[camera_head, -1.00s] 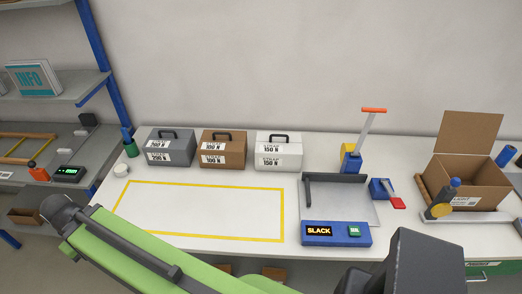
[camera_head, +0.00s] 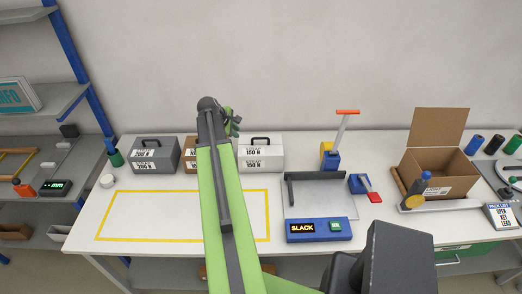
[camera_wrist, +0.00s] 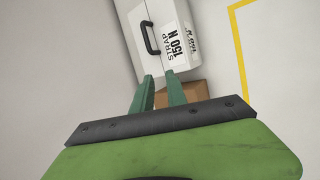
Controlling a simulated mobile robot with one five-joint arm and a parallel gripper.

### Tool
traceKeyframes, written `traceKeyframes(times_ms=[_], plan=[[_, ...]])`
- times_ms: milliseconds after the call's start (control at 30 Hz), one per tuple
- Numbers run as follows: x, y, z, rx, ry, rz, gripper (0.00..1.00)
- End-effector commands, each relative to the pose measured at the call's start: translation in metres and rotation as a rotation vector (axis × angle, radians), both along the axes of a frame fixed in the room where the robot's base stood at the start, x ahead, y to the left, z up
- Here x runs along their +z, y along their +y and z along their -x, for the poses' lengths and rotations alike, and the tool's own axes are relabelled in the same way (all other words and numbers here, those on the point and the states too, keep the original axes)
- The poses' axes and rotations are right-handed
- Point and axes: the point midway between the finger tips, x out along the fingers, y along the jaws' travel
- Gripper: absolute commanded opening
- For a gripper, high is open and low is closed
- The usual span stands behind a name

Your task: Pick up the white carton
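The white carton (camera_head: 261,153) has a dark handle on top and a "STRAP 150 N" label. It stands at the back of the table, right of a brown carton (camera_head: 191,156) that my arm partly hides. In the wrist view the white carton (camera_wrist: 157,38) lies beyond my fingertips, with its handle to the left and label to the right. My gripper (camera_wrist: 161,77) shows two green fingers, apart, with nothing held between them. The brown carton (camera_wrist: 180,94) shows partly behind the fingers. In the head view my gripper (camera_head: 233,122) is above the cartons, partly hidden by my arm.
A grey carton (camera_head: 154,155) stands at the left. A yellow taped rectangle (camera_head: 184,241) marks clear table in front. To the right are a blue device reading "SLACK" (camera_head: 318,231), an upright tool with an orange handle (camera_head: 340,135) and an open cardboard box (camera_head: 440,172).

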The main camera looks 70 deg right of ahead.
Motion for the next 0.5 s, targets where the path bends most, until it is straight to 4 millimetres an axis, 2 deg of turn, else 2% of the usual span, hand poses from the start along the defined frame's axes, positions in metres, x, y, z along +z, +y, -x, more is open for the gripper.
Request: traceKeyframes(times_ms=[33, 133, 333, 500], plan=[[0.006, -0.017, 0.018, -0.001, 0.022, 0.011, 0.18], [0.009, -0.031, 0.038, 0.006, 0.049, 0.024, 0.18], [0.002, -0.035, 0.041, 0.009, 0.054, 0.026, 0.18], [-0.025, -0.052, 0.044, 0.007, 0.054, 0.026, 0.18]])
